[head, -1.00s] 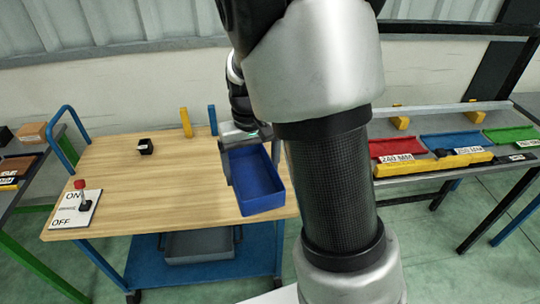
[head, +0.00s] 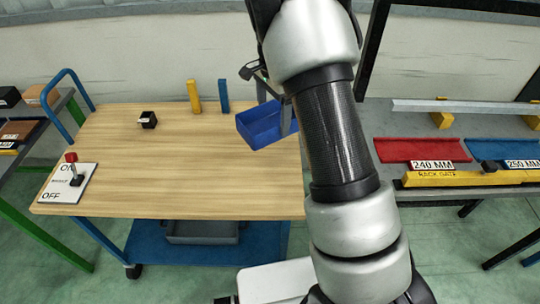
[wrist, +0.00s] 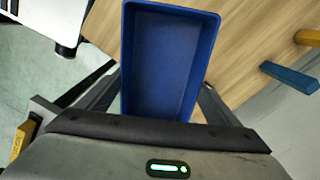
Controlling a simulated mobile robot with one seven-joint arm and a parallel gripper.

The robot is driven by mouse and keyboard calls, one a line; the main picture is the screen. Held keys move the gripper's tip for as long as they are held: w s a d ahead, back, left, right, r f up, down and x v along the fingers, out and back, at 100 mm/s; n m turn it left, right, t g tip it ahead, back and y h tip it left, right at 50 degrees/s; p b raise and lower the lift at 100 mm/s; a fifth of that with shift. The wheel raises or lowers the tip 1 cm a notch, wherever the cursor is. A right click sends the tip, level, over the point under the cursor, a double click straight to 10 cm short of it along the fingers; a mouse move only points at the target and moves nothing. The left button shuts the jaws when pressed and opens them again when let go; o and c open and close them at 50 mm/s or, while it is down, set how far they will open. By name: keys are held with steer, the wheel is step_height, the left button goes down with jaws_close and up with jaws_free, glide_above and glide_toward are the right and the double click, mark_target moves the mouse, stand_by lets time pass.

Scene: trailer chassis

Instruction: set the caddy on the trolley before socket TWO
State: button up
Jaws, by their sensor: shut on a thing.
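The blue caddy (head: 258,128), an empty open box, is at the far right corner of the wooden trolley top (head: 180,165) in the head view. My gripper (head: 272,100) is shut on it, partly hidden behind my arm. In the wrist view the caddy (wrist: 165,60) reaches away between the two fingers of my gripper (wrist: 160,108), with the trolley top behind it. I cannot tell whether the caddy touches the trolley. No socket marked TWO can be made out.
A yellow post (head: 194,97) and a blue post (head: 223,96) stand at the trolley's back edge. A small black block (head: 148,119) and an ON/OFF switch plate (head: 68,183) are on the left. The middle is clear. A rack bench with a red tray (head: 415,150) stands at the right.

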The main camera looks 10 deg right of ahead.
mark_target(270, 117)
steer(key=w+f+m, duration=0.1)
steer(key=m, duration=0.1)
steer(key=w+f+m+b, duration=0.1)
steer(key=w+f+m, duration=0.2)
steer(key=m, duration=0.1)
steer(key=shift+w+a+f, duration=0.1)
steer(key=shift+w+f, duration=0.1)
steer(key=shift+f, duration=0.1)
steer(key=shift+w+f+b, duration=0.1)
steer(key=shift+f+b, duration=0.2)
step_height(270, 117, down, 10)
steer(key=shift+r, duration=0.25)
steer(key=shift+f, duration=0.1)
steer(key=shift+f+b, duration=0.15)
steer(key=shift+b, duration=0.15)
steer(key=o, duration=1.1)
